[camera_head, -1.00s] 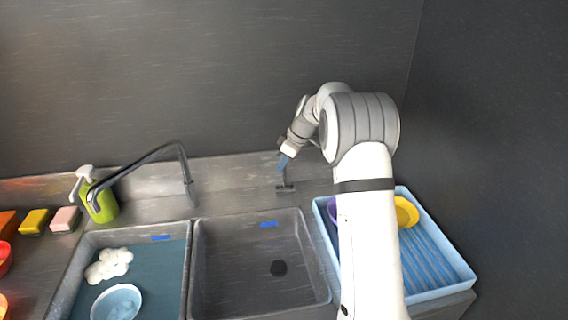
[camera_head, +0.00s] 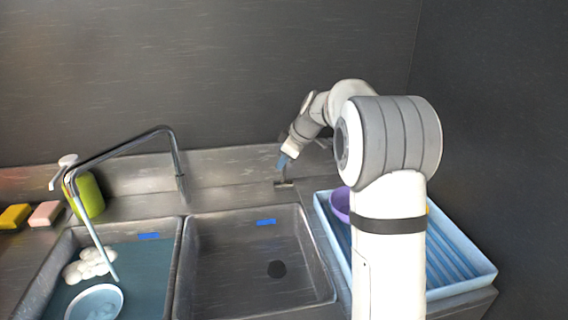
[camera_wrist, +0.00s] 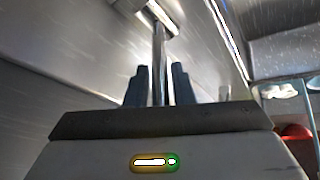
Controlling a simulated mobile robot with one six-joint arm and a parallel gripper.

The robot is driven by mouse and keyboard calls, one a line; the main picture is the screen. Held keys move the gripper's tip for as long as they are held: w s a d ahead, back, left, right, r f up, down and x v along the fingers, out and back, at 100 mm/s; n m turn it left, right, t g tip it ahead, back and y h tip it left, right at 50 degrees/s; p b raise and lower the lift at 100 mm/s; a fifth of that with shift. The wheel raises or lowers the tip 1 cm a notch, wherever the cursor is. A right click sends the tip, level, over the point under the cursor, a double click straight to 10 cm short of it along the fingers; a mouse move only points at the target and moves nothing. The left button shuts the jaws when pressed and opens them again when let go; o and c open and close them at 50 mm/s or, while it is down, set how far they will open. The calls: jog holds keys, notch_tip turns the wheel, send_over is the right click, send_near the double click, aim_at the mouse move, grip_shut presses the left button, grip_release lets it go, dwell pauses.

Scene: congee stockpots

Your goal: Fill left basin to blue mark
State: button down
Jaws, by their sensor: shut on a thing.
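The left basin (camera_head: 52,262) holds teal water with white foam (camera_head: 88,265) and a pale bowl (camera_head: 95,303). Its blue mark (camera_head: 149,236) is on the back wall, close to the water's edge; the exact gap is hard to tell. A pale stream of water (camera_head: 105,250) runs from the tall bent faucet (camera_head: 125,144) into this basin. My gripper (camera_head: 285,163) is at the back ledge, by the small metal lever (camera_head: 284,183) behind the right basin. In the wrist view my gripper (camera_wrist: 160,88) is shut on the lever's upright rod (camera_wrist: 159,50).
The right basin (camera_head: 230,280) is empty, with a dark drain and its own blue mark (camera_head: 265,222). A blue rack (camera_head: 465,262) with a purple bowl (camera_head: 341,204) stands right. A green soap bottle (camera_head: 90,195), yellow sponge (camera_head: 14,216) and pink sponge (camera_head: 45,213) stand left.

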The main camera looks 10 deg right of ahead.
jog(key=c, duration=1.4)
grip_release()
jog(key=v, duration=0.7)
jog(key=shift+s+r, duration=0.2)
jog(key=shift+r, duration=0.15)
jog(key=shift+d, duration=0.1)
